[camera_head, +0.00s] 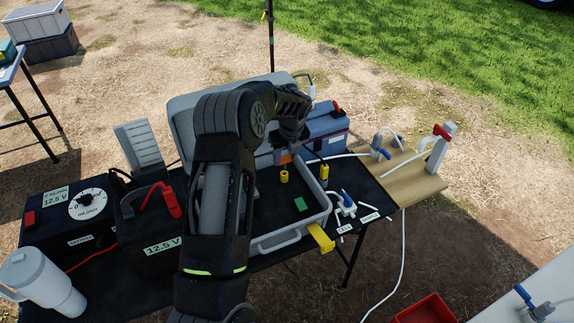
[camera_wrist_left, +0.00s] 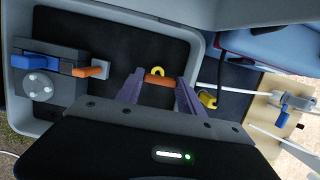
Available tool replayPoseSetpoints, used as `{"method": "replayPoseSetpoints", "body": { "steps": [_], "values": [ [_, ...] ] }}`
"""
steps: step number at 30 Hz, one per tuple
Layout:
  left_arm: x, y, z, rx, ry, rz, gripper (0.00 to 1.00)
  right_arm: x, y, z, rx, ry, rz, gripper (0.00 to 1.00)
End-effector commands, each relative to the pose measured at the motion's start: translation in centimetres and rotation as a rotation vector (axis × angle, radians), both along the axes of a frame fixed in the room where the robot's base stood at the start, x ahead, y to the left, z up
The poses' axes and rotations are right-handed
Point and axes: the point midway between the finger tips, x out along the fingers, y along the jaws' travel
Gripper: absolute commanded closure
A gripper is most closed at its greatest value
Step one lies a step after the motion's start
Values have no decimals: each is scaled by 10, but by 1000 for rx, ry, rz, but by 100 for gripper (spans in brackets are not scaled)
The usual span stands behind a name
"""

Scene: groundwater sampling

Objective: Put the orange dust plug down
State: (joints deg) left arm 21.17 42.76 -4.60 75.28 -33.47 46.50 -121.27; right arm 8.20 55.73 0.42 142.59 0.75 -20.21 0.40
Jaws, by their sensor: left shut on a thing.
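My left gripper (camera_head: 288,150) reaches over the open grey case (camera_head: 262,244) on the black table. In the left wrist view, my left gripper (camera_wrist_left: 160,82) is shut on a small orange plug (camera_wrist_left: 158,78), held crosswise between the fingertips. The orange plug shows only as a small patch in the head view (camera_head: 285,158). The wrist view looks down on the case's dark floor (camera_wrist_left: 130,42); the plug's height above it is hard to tell. My right gripper is not in view.
A yellow piece (camera_head: 284,176) stands in the case below the gripper, and another yellow piece (camera_head: 324,172) is to its right. A green block (camera_head: 300,204) lies on the case floor. A grey device (camera_wrist_left: 42,85) with blue and orange parts is in the wrist view.

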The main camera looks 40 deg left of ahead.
Motion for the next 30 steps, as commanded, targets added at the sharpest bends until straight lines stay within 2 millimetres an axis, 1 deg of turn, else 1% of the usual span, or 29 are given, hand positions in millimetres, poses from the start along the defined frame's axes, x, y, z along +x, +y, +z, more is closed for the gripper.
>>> {"method": "replayPoseSetpoints", "body": {
  "steps": [5,8,11,16,20,27,30],
  "values": [
    [3,-18,6,1,0,100,88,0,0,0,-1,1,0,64],
    [4,-36,12,1,-1,217,88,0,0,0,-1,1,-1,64],
    [4,-60,20,1,0,372,88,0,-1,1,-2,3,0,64],
    [1,-108,39,1,0,705,88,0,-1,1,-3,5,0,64],
    [-5,-148,56,0,0,978,88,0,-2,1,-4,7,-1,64],
    [-26,-220,89,-1,4,1487,88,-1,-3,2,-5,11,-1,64],
    [-37,-246,102,-2,3,1675,88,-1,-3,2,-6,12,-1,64]
  ]
}}
